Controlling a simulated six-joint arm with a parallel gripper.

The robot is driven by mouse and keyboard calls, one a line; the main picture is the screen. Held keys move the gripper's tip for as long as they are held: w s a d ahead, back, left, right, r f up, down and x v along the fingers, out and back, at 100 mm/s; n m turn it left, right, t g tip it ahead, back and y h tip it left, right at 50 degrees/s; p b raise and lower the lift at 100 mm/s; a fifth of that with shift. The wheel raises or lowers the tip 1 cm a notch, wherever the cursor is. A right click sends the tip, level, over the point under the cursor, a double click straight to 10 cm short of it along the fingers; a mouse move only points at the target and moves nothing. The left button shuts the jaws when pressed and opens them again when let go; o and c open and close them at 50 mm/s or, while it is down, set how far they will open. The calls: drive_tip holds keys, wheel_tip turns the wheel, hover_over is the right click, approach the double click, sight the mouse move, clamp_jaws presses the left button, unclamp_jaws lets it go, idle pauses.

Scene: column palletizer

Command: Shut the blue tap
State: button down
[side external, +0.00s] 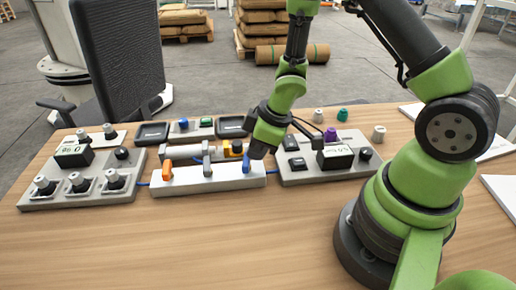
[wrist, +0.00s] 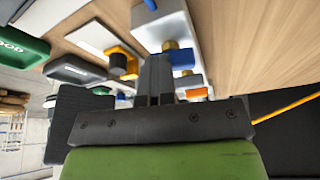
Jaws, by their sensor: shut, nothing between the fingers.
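The blue tap (side external: 246,165) is a blue lever at the right end of a white block (side external: 215,182). In the side view its lever points toward the camera, across the block's length. In the wrist view the blue lever (wrist: 183,58) shows beside a brass stem, partly behind my fingers. My gripper (side external: 258,153) is shut and empty, close at the right of the blue lever. Its fingers also show in the wrist view (wrist: 159,62). I cannot tell whether they touch the lever. A grey lever (side external: 206,165) and an orange lever (side external: 167,172) stand farther left on the block.
A panel with several knobs (side external: 40,198) lies left of the block. Another panel (side external: 305,177) with a display and a purple knob (side external: 331,135) lies to the right. Black-topped boxes (side external: 152,132) stand behind. The table front (side external: 180,240) is clear.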

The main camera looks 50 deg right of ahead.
drive_tip(key=shift+w+a+f+n, duration=0.1)
drive_tip(key=shift+w+a+n, duration=0.2)
drive_tip(key=shift+a, duration=0.15)
drive_tip(key=s+d, duration=0.1)
drive_tip(key=s, duration=0.1)
drive_tip(key=s+d, duration=0.2)
drive_tip(key=shift+s+d, duration=0.15)
drive_tip(key=v, duration=1)
drive_tip(key=shift+d, duration=0.1)
